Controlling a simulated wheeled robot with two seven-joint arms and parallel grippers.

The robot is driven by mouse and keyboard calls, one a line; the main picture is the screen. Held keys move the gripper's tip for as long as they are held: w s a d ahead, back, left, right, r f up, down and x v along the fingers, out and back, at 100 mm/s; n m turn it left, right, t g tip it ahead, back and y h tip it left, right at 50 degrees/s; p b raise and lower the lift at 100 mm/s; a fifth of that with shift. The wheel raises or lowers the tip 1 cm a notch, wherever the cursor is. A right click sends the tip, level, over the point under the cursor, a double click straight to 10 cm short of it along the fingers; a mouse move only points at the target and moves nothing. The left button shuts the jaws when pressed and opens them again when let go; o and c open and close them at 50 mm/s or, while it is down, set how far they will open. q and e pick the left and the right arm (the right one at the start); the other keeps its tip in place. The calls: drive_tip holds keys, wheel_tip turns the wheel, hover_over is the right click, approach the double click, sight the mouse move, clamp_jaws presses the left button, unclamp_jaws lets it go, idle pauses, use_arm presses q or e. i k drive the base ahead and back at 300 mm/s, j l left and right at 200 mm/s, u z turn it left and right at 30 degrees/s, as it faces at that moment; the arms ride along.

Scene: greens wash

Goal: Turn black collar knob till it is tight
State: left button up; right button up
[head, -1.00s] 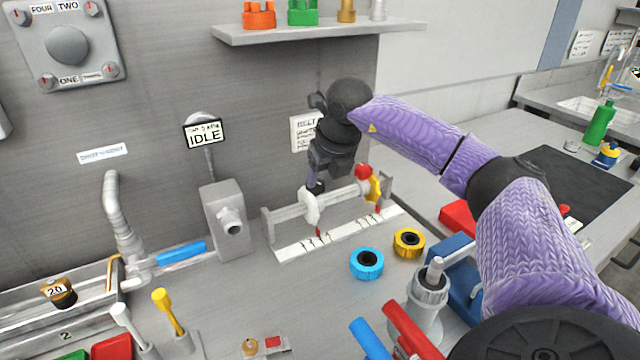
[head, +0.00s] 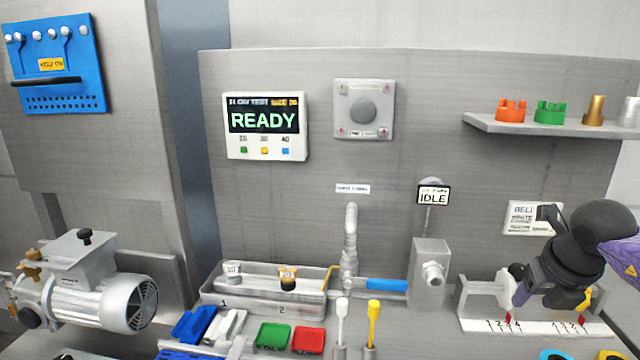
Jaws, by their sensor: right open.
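A rail with a numbered white scale strip (head: 535,327) stands on the bench at the lower right of the head view. A white collar (head: 504,290) sits near its left end, with a red pointer below it. My right gripper (head: 520,294) is open at this collar, and its dark body covers the middle of the rail. The black collar knob cannot be made out clearly beside the gripper; whether the fingers touch it cannot be told. A yellow part (head: 584,299) of a second collar shows at the right, partly hidden by my gripper. My left gripper is out of view.
A grey box with a spout (head: 430,275) stands just left of the rail under an IDLE sign (head: 433,196). A shelf (head: 490,125) with coloured parts hangs above. A sink tray (head: 215,301), a READY screen (head: 264,122) and a motor pump (head: 95,290) are further left.

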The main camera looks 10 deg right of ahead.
sight(516, 269)
drive_tip(key=k+j, duration=0.25)
drive_tip(key=j, duration=0.15)
drive_tip(key=k+j, duration=0.25)
drive_tip(key=j, duration=0.15)
drive_tip(key=k+j, duration=0.25)
drive_tip(key=j, duration=0.1)
